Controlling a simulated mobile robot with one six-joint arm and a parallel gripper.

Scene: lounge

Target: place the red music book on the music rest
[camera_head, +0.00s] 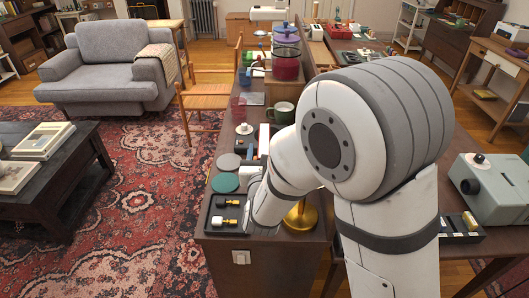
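I cannot make out the red music book or a music rest in this view. A narrow red and white shape beside my arm on the long brown cabinet is too small and too covered to name. My arm fills the middle and right of the view, and its wrist end is low over the near end of the cabinet (218,248). My gripper's fingers do not show clearly; the arm hides much of the cabinet top there.
On the cabinet are a dark tray (213,229) with small brass-and-white pieces, round coasters (225,182), a green mug (281,113) and a red pot (286,67). A grey armchair (112,60) and dark coffee table (60,180) stand left. Open rug lies between.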

